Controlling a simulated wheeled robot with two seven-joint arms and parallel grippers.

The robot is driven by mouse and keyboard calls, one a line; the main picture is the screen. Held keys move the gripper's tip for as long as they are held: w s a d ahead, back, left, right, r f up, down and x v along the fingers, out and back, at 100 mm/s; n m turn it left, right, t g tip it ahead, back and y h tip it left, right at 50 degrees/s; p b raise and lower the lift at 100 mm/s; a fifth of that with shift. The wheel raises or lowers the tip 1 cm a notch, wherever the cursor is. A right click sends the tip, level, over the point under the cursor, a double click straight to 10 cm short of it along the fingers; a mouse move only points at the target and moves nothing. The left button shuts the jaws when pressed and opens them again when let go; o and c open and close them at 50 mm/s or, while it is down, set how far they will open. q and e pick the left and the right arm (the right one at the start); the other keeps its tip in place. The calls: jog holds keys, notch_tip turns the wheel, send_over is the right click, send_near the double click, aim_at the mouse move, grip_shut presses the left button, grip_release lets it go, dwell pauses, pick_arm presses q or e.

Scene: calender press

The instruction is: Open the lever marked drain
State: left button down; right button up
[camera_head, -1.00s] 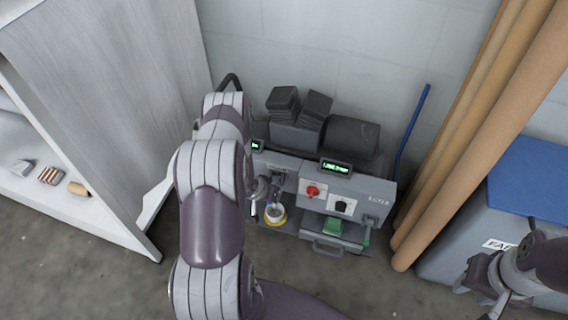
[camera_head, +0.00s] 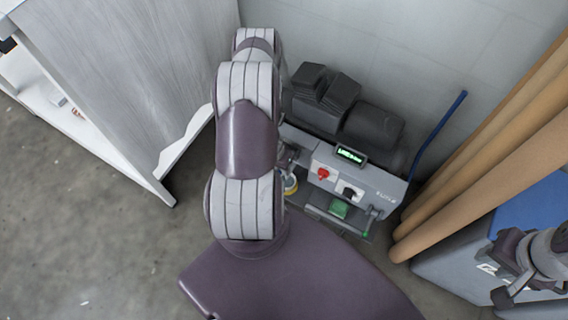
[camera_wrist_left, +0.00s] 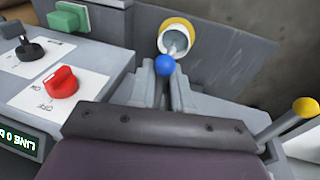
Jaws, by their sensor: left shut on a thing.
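A lever with a blue ball knob (camera_wrist_left: 165,65) stands between the fingers of my left gripper (camera_wrist_left: 164,92) in the left wrist view. I can read no drain marking on either lever.
The press has a red switch (camera_wrist_left: 62,82), a black knob (camera_wrist_left: 30,50) and a green block (camera_wrist_left: 68,17). A yellow-rimmed cup (camera_wrist_left: 177,38) is beyond the blue knob. Cardboard tubes (camera_head: 490,175) and a blue-topped bin (camera_head: 535,215) stand at the right, a shelf unit (camera_head: 110,80) at the left.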

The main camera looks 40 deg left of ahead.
pick_arm(q)
jog(key=c, duration=1.2)
grip_release()
jog(key=shift+r, duration=0.1)
jog(key=p+v, duration=0.5)
jog(key=v, duration=0.7)
jog(key=shift+r+p, duration=0.25)
jog(key=shift+p, duration=0.15)
